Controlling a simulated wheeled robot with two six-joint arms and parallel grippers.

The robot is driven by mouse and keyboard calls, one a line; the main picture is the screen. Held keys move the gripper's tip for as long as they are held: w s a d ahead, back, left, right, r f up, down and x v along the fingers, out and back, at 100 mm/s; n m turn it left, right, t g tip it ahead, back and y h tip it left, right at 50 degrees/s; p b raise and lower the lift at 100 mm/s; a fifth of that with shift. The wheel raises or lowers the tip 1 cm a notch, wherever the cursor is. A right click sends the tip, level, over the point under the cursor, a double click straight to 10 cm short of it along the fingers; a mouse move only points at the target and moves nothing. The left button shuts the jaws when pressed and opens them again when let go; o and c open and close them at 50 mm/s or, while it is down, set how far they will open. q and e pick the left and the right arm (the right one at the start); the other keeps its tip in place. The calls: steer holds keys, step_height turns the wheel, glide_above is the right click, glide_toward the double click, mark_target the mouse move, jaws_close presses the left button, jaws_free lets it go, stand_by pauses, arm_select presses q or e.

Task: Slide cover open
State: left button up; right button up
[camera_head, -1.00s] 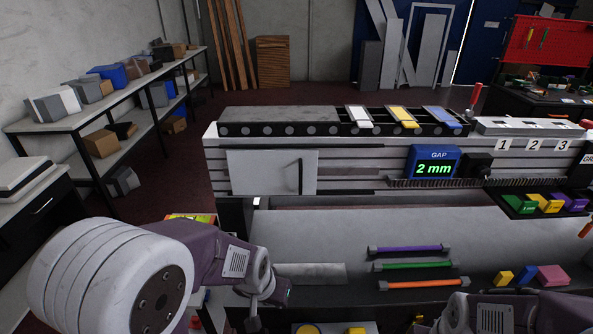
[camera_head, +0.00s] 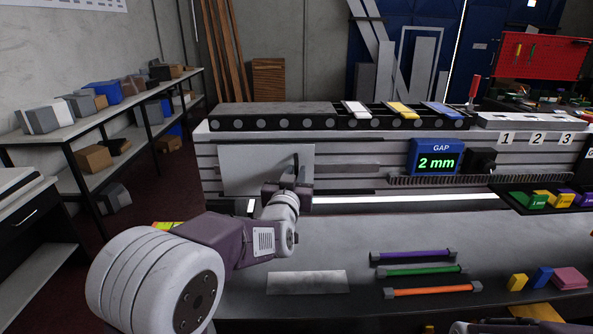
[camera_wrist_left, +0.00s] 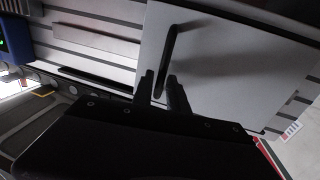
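The cover is a flat light-grey panel (camera_head: 243,172) on the slatted front of the bench unit, with an upright black bar handle near its right edge. In the left wrist view the cover (camera_wrist_left: 225,65) fills the upper right, and its black handle (camera_wrist_left: 169,48) stands out from it. My left gripper (camera_head: 296,183) is at the handle in the head view. In the left wrist view its two dark fingers (camera_wrist_left: 161,76) are apart, with the handle's near end between or just beyond their tips; contact cannot be told.
Purple, green and orange rods (camera_head: 414,253) lie on the bench. A shelf (camera_head: 80,130) with boxes stands at left.

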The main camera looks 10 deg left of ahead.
arm_select(q)
steer(key=shift+w, duration=0.7)
jaws_close()
stand_by(0.9)
